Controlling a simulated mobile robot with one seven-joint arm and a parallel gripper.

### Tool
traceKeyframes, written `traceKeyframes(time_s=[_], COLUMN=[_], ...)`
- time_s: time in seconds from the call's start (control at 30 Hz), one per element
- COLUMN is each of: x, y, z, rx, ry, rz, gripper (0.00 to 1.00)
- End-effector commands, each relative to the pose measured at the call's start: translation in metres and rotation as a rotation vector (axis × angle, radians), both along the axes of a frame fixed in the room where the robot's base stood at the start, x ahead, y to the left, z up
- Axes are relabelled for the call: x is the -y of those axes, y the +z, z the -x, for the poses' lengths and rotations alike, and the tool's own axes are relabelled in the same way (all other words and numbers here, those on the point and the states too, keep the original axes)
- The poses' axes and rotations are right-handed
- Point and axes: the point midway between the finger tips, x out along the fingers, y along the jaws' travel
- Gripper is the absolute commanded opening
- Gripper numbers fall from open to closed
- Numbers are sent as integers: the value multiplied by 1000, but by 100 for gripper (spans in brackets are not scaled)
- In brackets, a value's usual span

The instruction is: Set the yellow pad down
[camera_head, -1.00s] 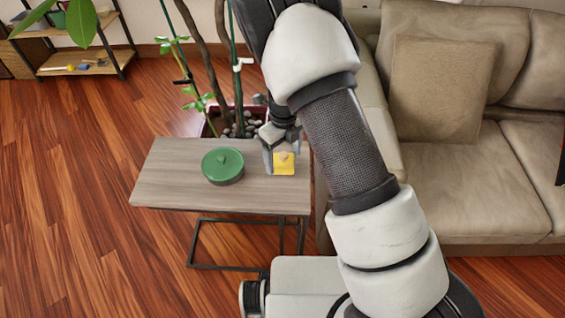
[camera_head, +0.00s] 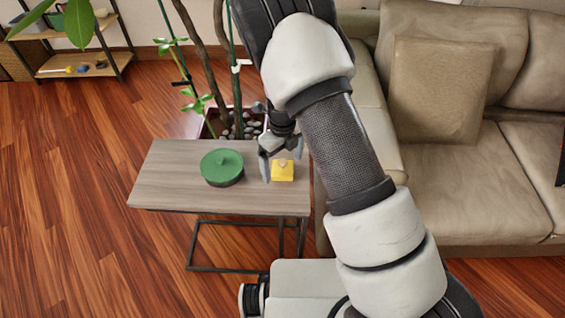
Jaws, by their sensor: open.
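The yellow pad (camera_head: 283,174) lies on the right part of the small wooden side table (camera_head: 170,174), near its right edge. A small tan knob-like bit shows on top of it. My gripper (camera_head: 281,163) is open, just above and behind the pad, with one finger to the pad's left and the other partly hidden near its far right side. The pad looks to rest on the tabletop. I cannot tell whether a finger still touches it.
A green round lidded pot (camera_head: 222,167) stands on the table left of the pad. A potted plant (camera_head: 225,122) is behind the table. A beige sofa (camera_head: 440,190) is at the right. The table's left end is bare.

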Motion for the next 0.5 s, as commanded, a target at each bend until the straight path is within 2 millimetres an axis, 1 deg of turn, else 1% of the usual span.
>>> traceKeyframes(time_s=[0.17,0.4,0.5], x=[0,-1,-1], y=[26,80,98], z=[-1,-1,0], rx=[4,4,2], ry=[0,2,2], rz=[-1,-1,-2], gripper=[93,93,93])
